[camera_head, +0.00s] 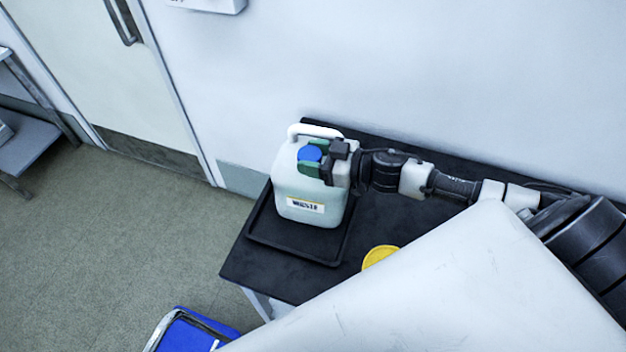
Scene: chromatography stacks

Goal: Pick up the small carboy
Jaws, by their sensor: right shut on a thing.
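The small carboy (292,185) is a pale, whitish container with a white handle on top, a blue cap and a white label on its front. It stands upright at the black tray (292,248) on the dark table; I cannot tell whether its base touches the tray. My right gripper (325,165) comes in from the right and is shut on the carboy near its top, beside the blue cap. Green parts show around the cap. The gripper hides part of the carboy's upper right side. My left gripper is not in view.
The dark table (385,215) stands against a pale wall. A yellow round thing (380,255) lies on it, partly hidden by my own body. A blue thing (195,333) is on the floor in front. A door (110,70) and shelf (30,140) are at left, with clear floor between.

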